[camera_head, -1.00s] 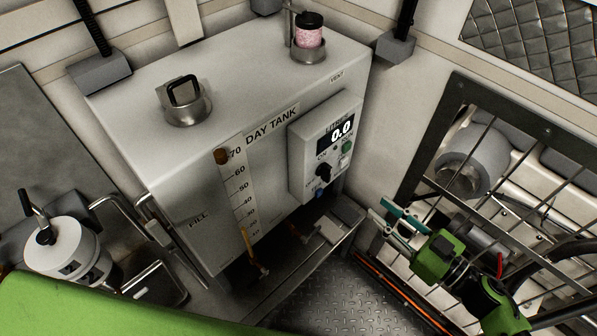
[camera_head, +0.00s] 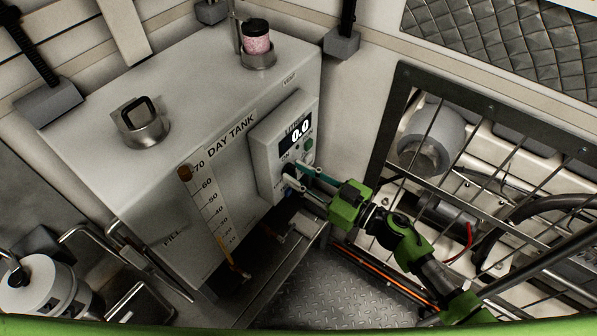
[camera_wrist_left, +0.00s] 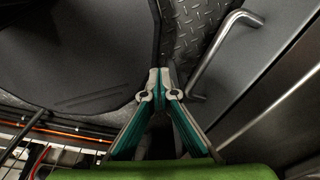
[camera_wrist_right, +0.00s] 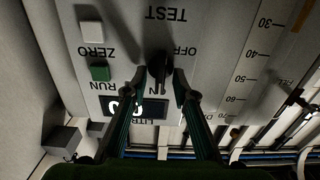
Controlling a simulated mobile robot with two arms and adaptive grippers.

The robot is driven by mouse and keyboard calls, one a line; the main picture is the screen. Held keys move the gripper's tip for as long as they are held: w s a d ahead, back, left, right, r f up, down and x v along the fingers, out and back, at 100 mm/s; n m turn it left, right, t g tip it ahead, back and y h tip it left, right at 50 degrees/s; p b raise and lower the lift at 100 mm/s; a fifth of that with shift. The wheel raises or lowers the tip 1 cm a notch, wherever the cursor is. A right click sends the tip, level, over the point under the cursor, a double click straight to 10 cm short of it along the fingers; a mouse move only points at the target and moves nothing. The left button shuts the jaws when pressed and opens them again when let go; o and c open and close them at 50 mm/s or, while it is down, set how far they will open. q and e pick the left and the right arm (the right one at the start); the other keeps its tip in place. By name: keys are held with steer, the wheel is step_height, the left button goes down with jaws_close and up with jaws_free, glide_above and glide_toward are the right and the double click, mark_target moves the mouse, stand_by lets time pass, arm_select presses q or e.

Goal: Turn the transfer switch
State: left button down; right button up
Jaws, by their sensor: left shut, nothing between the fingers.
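The black rotary transfer switch (camera_wrist_right: 158,64) sits on the grey control box (camera_head: 268,165) on the front of the day tank. In the right wrist view it stands between my right fingertips, beside the TEST and OFF labels. My right gripper (camera_head: 298,178) is at the box face; it also shows in the right wrist view (camera_wrist_right: 160,86). Its fingers are open, one on each side of the knob; I cannot tell whether they touch it. In the head view the fingers largely cover the switch. My left gripper (camera_wrist_left: 160,88) is shut and empty, visible only in the left wrist view.
The box has a display (camera_head: 297,133) reading 0.0, a green button (camera_wrist_right: 100,72) and a white button (camera_wrist_right: 92,32). The level gauge (camera_head: 210,210) is left of the box. A barred frame (camera_head: 392,120) stands right of my right arm.

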steer(key=shift+w+a, duration=0.1)
steer(key=shift+a, duration=0.15)
arm_select(q)
steer(key=shift+d, duration=0.1)
arm_select(e)
steer(key=shift+c, duration=0.4)
steer(key=c, duration=0.6)
arm_select(q)
steer(key=shift+d, duration=0.25)
arm_select(e)
jaws_close()
